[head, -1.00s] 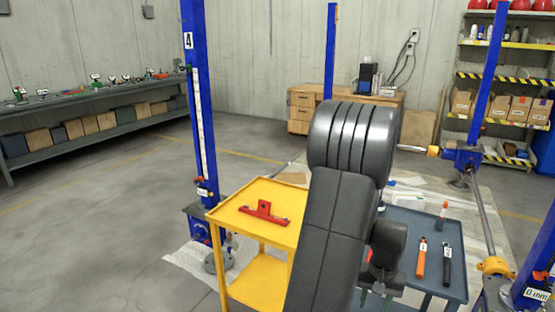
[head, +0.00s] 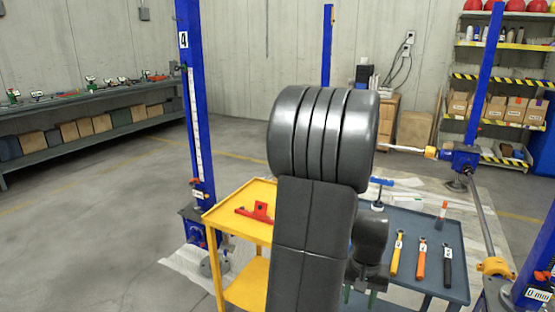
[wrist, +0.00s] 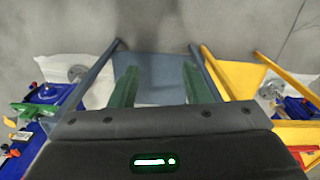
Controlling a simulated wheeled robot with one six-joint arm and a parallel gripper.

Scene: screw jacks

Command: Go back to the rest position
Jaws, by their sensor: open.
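My gripper (wrist: 160,85) shows in the wrist view as two green fingers set wide apart with nothing between them. My arm hides parts of both carts.
The yellow cart (head: 233,228) carries a red tool (head: 259,211). The blue-grey cart (head: 425,222) holds yellow, orange and black tools. Blue posts (head: 193,100) and a screw shaft (head: 480,215) stand around. Open floor (head: 90,230) lies left.

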